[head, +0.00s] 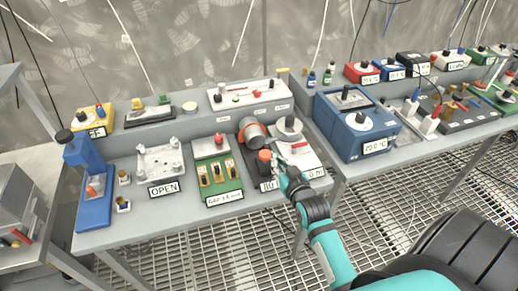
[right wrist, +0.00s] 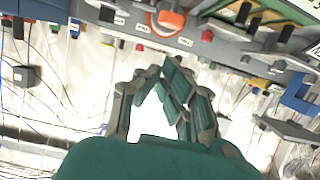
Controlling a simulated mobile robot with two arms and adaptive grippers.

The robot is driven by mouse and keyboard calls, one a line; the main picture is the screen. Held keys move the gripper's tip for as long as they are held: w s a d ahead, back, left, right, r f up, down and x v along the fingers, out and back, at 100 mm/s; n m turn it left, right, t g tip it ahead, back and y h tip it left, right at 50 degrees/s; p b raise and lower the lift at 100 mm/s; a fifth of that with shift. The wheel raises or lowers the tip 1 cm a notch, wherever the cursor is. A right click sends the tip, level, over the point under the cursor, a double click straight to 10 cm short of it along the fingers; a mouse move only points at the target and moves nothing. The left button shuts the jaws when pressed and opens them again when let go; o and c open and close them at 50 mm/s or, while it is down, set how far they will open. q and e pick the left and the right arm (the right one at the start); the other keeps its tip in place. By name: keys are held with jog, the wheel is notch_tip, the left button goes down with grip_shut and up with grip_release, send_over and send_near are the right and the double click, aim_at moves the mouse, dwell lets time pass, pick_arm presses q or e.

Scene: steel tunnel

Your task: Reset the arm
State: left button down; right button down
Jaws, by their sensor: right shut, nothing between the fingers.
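My right gripper (head: 283,168) comes in from the lower right of the head view on a teal arm. My left gripper is not in view.
Several devices stand on the back shelf. Metal grating (head: 240,255) lies below.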

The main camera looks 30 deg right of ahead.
jog(key=s+a+f+n+g+y, duration=0.25)
jog(key=s+a+g, duration=0.45)
jog(key=s, duration=0.6)
jog(key=s+a+f+n+g+y, duration=0.15)
jog(key=s+a+f+g, duration=0.25)
jog(key=s+a, duration=0.6)
jog(key=s+d+f+g+b, duration=0.1)
jog(key=s+f, duration=0.1)
jog(key=f, duration=1.2)
jog(key=s+d+f+g+b, duration=0.1)
jog(key=s+f, duration=0.1)
jog(key=f, duration=1.2)
jog(key=s+d+f+n, duration=0.1)
jog(key=s+d+f, duration=0.1)
jog(key=s+f, duration=1.3)
jog(key=shift+s+d+f+g+h, duration=0.3)
jog(key=shift+s+d+g, duration=0.1)
jog(key=shift+s, duration=0.15)
